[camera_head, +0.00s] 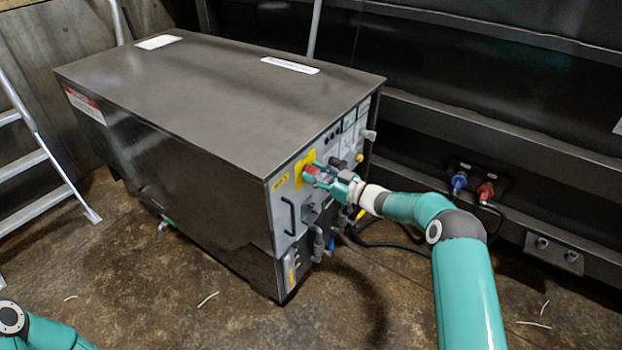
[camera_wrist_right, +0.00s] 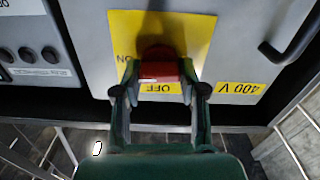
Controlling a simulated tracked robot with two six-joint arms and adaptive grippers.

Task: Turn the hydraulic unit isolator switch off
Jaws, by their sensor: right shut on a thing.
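The isolator switch has a red handle (camera_head: 311,171) on a yellow plate (camera_head: 299,166) on the end panel of the hydraulic unit (camera_head: 220,95). My right gripper (camera_head: 318,176) reaches it from the right and is shut on the red handle. In the right wrist view, the red handle (camera_wrist_right: 158,68) sits between the two fingers (camera_wrist_right: 160,78). The yellow plate (camera_wrist_right: 205,30) appears upside down there, with "OFF" below the handle and "ON" to its left. The handle's exact angle is hard to tell. My left gripper is out of view; only part of the left arm shows.
A black handle (camera_head: 288,217) and several pipe fittings sit below the switch on the panel. Blue (camera_head: 459,182) and red (camera_head: 485,192) connectors with cables are on the dark wall at right. A ladder (camera_head: 40,150) stands at left. The brown floor in front is mostly clear.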

